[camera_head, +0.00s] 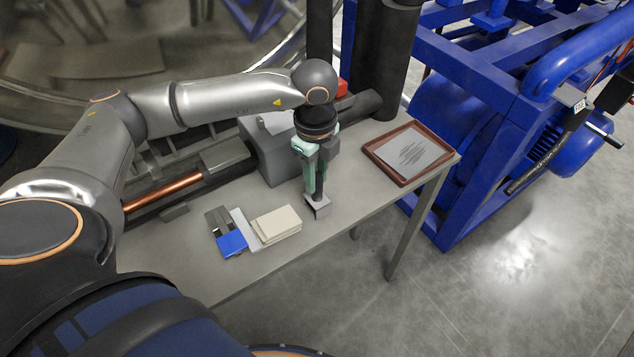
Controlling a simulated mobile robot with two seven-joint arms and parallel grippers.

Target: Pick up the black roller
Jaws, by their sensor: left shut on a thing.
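My left gripper (316,190), with pale green fingers, points straight down over the grey table (350,225). It is shut on a slim, dark upright thing, which I take to be the black roller (322,178). Much of it is hidden by the fingers. Its lower end meets a small light grey block (318,207) on the table. I cannot tell whether the block is part of it or a separate piece under it. My right gripper is not in view.
Left of the gripper lie a stack of cream pads (276,225) and a blue and grey item (231,242). A brown tray with a printed sheet (408,151) lies to the right. A grey housing (275,160) and copper rod (163,191) are behind. Blue machinery (470,150) stands beyond the table.

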